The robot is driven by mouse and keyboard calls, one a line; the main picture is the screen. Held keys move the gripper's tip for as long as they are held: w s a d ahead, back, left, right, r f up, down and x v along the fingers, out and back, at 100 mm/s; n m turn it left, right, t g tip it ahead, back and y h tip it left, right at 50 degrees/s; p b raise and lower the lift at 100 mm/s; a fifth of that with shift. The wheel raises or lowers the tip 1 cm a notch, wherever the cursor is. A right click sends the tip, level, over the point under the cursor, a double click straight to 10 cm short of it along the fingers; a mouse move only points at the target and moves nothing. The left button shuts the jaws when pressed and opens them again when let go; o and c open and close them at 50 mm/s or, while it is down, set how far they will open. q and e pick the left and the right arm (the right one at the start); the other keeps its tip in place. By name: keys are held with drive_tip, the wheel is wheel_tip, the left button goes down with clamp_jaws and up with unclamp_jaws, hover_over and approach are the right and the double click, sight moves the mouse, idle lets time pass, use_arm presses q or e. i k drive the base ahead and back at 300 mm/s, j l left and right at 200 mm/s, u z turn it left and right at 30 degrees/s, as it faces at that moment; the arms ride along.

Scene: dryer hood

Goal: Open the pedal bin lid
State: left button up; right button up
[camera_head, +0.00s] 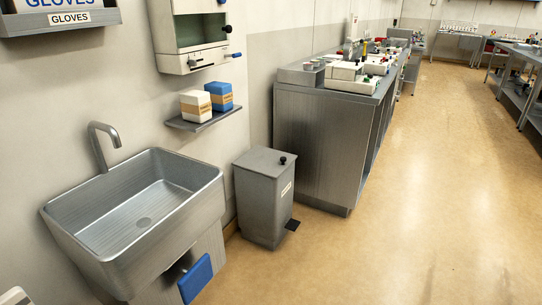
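The grey metal pedal bin (262,205) stands on the floor between the sink and the long counter. Its flat lid (262,162) is shut, with a small black knob (282,160) near the right edge of the top. A black pedal (292,224) sticks out low at its right side, near the floor. A small pale label (286,188) is on its right face. Neither of my grippers shows in the view. A white shape at the bottom left corner may be part of my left arm; I cannot tell.
A steel sink (145,205) with a blue panel (195,279) stands left of the bin. A metal counter (322,145) stands behind and right of it. A wall shelf (205,120) holds two boxes above. The tan floor (400,220) to the right is clear.

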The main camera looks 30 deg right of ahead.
sight(269, 161)
drive_tip(key=i+l+u, duration=0.4)
drive_tip(key=l, duration=0.75)
drive_tip(key=l+u, duration=0.45)
drive_tip(key=l, duration=0.65)
drive_tip(key=l+u, duration=0.4)
drive_tip(key=l, duration=0.85)
drive_tip(key=l+u, duration=0.25)
drive_tip(key=l, duration=1.2)
